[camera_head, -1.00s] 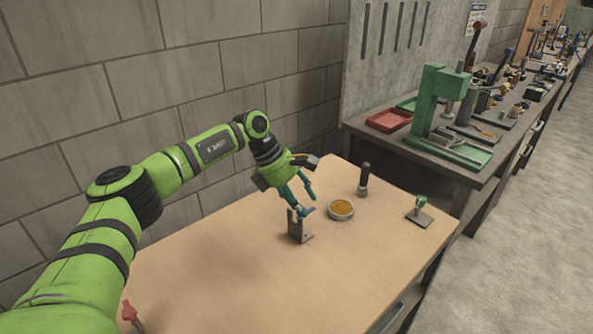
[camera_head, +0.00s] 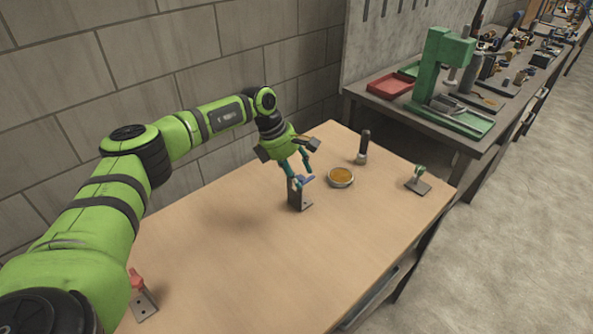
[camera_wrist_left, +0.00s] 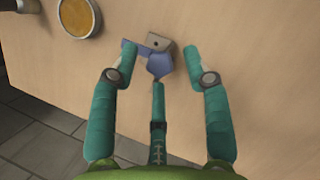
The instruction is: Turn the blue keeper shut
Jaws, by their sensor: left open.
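The blue keeper (camera_head: 306,179) sits at the top of a dark upright metal bracket (camera_head: 298,198) on the wooden table. In the left wrist view the blue keeper (camera_wrist_left: 159,66) shows between the fingers, with a blue part also reaching left past the left fingertip. The bracket's metal (camera_wrist_left: 159,41) with a hole lies just beyond it. My left gripper (camera_head: 299,172) comes from above, its teal fingers spread around the keeper. In the wrist view the left gripper (camera_wrist_left: 160,56) is open; I cannot tell whether a finger touches the keeper. My right gripper is not in view.
A round tin with orange contents (camera_head: 341,176) and a dark upright cylinder (camera_head: 364,147) stand right of the bracket. A green-topped piece (camera_head: 418,181) is near the right edge, a red one (camera_head: 137,280) at lower left. The table's middle (camera_head: 240,245) is clear.

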